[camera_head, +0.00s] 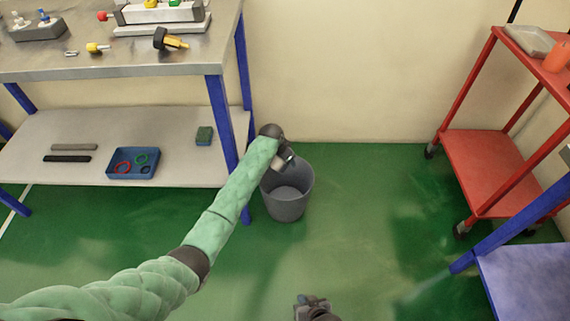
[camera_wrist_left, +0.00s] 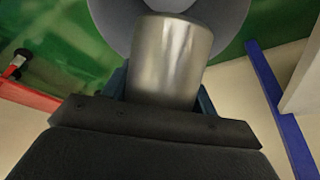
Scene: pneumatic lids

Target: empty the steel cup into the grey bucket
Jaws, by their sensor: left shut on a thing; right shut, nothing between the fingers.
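The grey bucket (camera_head: 287,207) stands upright on the green floor beside the workbench leg, and its inner floor shows no clear contents. My left gripper (camera_head: 286,158) is over the bucket's back left rim, small and partly hidden by its wrist. In the left wrist view it is shut on the steel cup (camera_wrist_left: 168,62), whose shiny side faces the camera. The bucket's grey wall (camera_wrist_left: 235,18) shows behind the cup's far end. I cannot tell the cup's exact tilt or what is in it. My right gripper (camera_head: 312,303) is shut and empty at the bottom of the head view.
The steel-topped workbench (camera_head: 120,62) with blue legs stands at the left. A red cart (camera_head: 490,165) and a blue table (camera_head: 525,270) stand at the right. Floor between is clear.

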